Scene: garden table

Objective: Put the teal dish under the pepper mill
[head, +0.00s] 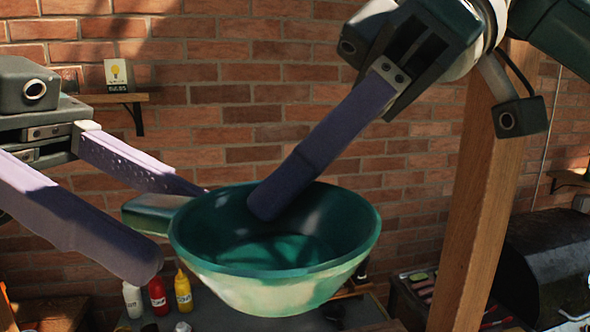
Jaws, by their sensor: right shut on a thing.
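The teal dish (275,250), a deep bowl with a stub handle, is held in the air in the middle of the head view. My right gripper (268,204) comes down from the upper right. One finger shows inside the bowl; its other finger is hidden, and it is shut on the dish. My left gripper (172,228) is open at the left, its two fingers apart, with the dish's handle between their tips in the picture. I cannot tell whether they touch it. I do not see the pepper mill.
Below are a white bottle (132,299), a red bottle (158,296) and a yellow bottle (183,291) on a dark surface. A wooden post (473,205) stands to the right, with a dark grill (550,260) beyond it. A brick wall (270,90) is behind.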

